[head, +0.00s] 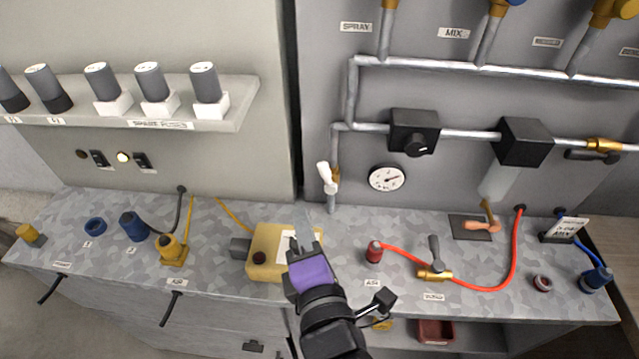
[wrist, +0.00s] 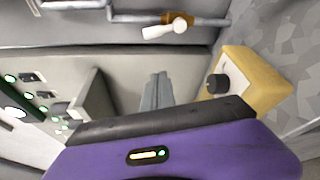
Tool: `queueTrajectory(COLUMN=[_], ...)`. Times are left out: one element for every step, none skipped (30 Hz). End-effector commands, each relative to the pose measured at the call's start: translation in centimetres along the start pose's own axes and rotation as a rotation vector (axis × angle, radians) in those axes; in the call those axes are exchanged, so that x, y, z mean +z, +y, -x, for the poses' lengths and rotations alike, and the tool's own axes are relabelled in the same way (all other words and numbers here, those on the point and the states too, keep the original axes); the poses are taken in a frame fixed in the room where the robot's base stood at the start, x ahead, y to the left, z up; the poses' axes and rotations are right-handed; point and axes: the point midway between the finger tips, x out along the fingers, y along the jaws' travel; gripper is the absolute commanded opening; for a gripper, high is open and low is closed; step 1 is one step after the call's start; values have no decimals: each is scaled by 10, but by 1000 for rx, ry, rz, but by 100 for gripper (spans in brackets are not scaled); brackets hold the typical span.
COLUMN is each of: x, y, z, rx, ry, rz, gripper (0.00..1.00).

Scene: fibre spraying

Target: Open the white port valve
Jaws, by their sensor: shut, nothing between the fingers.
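The white port valve (head: 324,178) has a white lever handle on a vertical pipe near the back of the counter, left of the round gauge. In the wrist view the white handle (wrist: 166,29) shows at the top centre, on a brass and grey pipe. My gripper (head: 305,246), with a purple body, is over the counter beside the yellow box, in front of and below the valve and apart from it. In the wrist view its grey fingers (wrist: 156,90) are together and empty, pointing towards the back panel.
A yellow box (head: 270,250) with a dark knob stands close to my gripper. A round gauge (head: 388,178) and a black pipe block (head: 414,132) are on the back panel.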

Motion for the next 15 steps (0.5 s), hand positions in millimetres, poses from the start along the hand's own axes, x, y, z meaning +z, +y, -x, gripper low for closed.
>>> queueTrajectory(x=[0,0,0,0,0,1,1,1,1,1,1,1,1,1,1], y=[1,1,2,2,2,2,2,3,3,3,3,3,3,4,3], z=[-3,-5,-9,-13,-18,-24,-30,-35,-43,-49,-55,-63,-69,-75,-83], rx=[1,2,3,3,3,3,2,3,4,3,3,3,3,4,3], ry=[0,0,0,0,-1,-1,-1,-1,-1,-1,-1,-1,0,-1,0], rz=[5,6,6,5,5,4,4,3,3,3,3,3,3,2,2], gripper=[0,0,0,0,0,0,0,0,0,0,0,0,0,0,0])
